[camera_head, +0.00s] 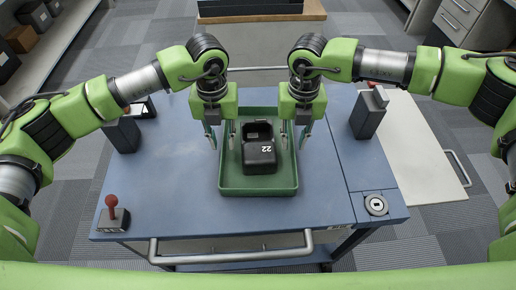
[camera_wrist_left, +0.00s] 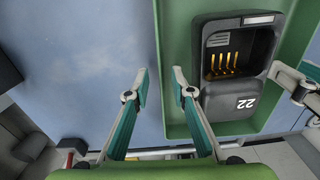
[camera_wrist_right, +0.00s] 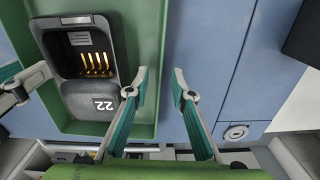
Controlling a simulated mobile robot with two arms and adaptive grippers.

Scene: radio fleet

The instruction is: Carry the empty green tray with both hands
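The green tray (camera_head: 229,182) lies on the blue cart top, and it is not empty. A black charger dock (camera_head: 259,157) marked 22 sits in it. My left gripper (camera_head: 221,146) is open at the tray's left wall, with one finger outside and one inside. In the left wrist view (camera_wrist_left: 157,93) its fingers stand apart with the tray wall (camera_wrist_left: 167,60) between them. My right gripper (camera_head: 293,146) is open at the tray's right wall. In the right wrist view (camera_wrist_right: 158,90) its fingers straddle the wall (camera_wrist_right: 158,60) without closing on it.
The blue cart top (camera_head: 180,180) is clear around the tray. A dark box (camera_head: 368,113) stands at the right and another (camera_head: 123,135) at the left. A red-knobbed joystick (camera_head: 113,215) sits front left, a round fitting (camera_head: 376,204) front right. A handle rail (camera_head: 232,255) runs along the front.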

